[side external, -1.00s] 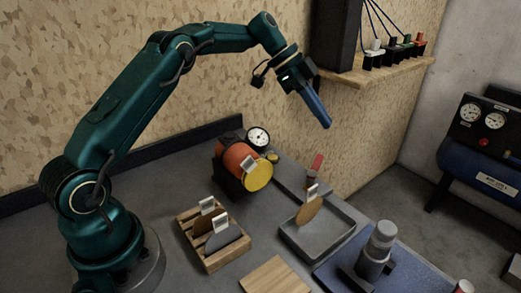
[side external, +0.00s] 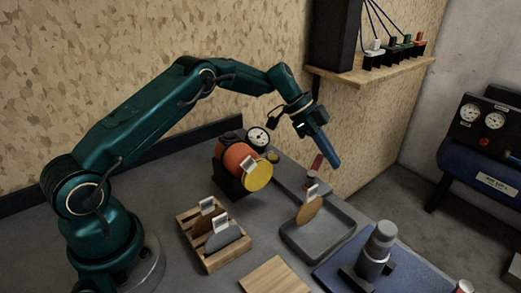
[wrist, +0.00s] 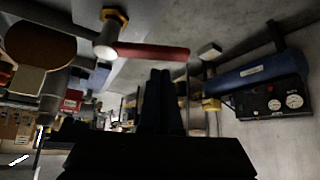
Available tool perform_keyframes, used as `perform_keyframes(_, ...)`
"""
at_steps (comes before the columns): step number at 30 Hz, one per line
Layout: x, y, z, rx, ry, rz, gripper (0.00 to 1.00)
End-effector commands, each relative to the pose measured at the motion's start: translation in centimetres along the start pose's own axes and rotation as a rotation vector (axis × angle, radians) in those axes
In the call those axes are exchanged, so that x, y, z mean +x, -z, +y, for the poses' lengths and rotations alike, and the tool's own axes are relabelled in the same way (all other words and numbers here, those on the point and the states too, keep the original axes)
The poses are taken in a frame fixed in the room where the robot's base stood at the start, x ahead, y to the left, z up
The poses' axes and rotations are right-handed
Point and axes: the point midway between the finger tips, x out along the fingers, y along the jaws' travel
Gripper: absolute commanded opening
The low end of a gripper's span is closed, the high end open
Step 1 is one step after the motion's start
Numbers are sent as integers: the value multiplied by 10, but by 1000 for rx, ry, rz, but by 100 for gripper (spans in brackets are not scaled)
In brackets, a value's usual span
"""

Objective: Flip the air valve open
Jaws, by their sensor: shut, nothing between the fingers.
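The air valve (side external: 311,181) is a small fitting on the bench near the wall, with a red lever (side external: 317,162) standing up and tilted slightly right. In the wrist view the red lever (wrist: 150,52) sticks out sideways from the pale round valve body (wrist: 107,38). My gripper (side external: 335,166) is shut and empty, its blue fingers pointing down just right of the lever. In the wrist view its dark fingertips (wrist: 160,74) sit just below the lever's free end. I cannot tell whether they touch it.
An orange tool with a yellow disc (side external: 258,177) and a round gauge (side external: 258,137) stand left of the valve. A grey tray (side external: 335,250) with a tan disc (side external: 309,210) lies in front. A shelf (side external: 372,75) juts out above. A blue compressor (side external: 480,160) stands at right.

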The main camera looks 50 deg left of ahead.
Motion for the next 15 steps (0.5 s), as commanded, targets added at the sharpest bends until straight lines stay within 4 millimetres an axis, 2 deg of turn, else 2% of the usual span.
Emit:
perform_keyframes(6,-12,-13,-1,-1,2,1,0)
perform_keyframes(15,-13,-16,0,0,1,0,0)
